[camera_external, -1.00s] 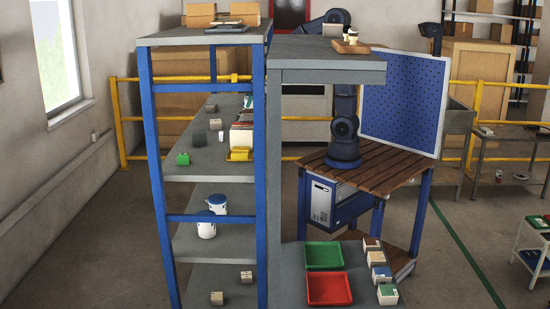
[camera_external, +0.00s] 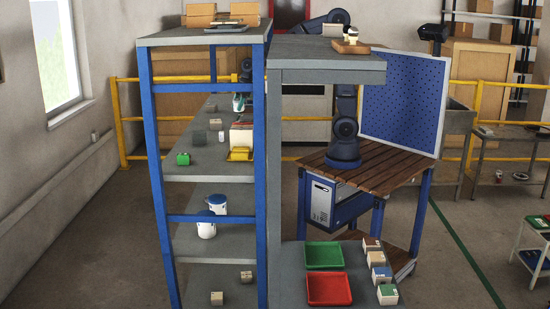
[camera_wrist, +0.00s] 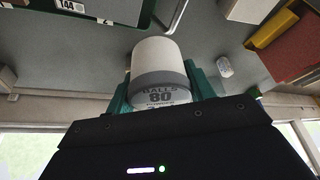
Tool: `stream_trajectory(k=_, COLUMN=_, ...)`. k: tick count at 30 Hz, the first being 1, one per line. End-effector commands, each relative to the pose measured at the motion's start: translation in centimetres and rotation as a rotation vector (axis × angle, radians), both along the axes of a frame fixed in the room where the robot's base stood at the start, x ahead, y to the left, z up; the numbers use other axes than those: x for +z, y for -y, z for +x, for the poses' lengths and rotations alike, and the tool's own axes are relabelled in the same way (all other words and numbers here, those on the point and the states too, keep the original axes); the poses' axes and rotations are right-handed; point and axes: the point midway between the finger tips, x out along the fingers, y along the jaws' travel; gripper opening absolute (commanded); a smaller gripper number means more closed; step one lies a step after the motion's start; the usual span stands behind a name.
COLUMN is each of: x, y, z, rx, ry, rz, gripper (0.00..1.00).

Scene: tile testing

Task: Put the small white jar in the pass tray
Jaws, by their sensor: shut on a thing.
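The small white jar (camera_wrist: 157,62) has a grey label band reading "BALLS 80". In the wrist view my gripper (camera_wrist: 160,88) is shut on it, with green fingers on both sides. In the external view my gripper (camera_external: 239,101) is at the upper shelf level, partly hidden by the blue post and top board. Whether the jar touches the shelf is unclear. A green tray (camera_external: 324,256), with no readable label, lies empty on the lower grey surface at the front. An empty red tray (camera_external: 329,289) lies in front of it.
A yellow bin (camera_external: 240,154) and upright binders or boxes (camera_external: 241,136) stand close to my gripper on the shelf (camera_external: 203,162). Small boxes (camera_external: 381,274) line the right of the trays. A tall grey panel (camera_external: 284,170) and blue posts (camera_external: 261,190) separate the shelf from the trays.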

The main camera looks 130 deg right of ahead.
Motion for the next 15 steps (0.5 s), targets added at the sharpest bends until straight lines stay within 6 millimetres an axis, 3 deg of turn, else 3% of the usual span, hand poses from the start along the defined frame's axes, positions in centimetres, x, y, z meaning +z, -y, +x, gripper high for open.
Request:
stream_trajectory(k=1, x=0.4, y=-1.3, z=1.6, rx=0.039, ry=0.001, rz=-0.001, gripper=0.27)
stream_trajectory(k=6, x=1.3, y=-5.4, z=6.0, rx=0.151, ry=0.002, rz=0.001, gripper=0.27)
stream_trajectory(k=15, x=3.1, y=-14.0, z=12.7, rx=0.351, ry=0.003, rz=0.0, gripper=0.27)
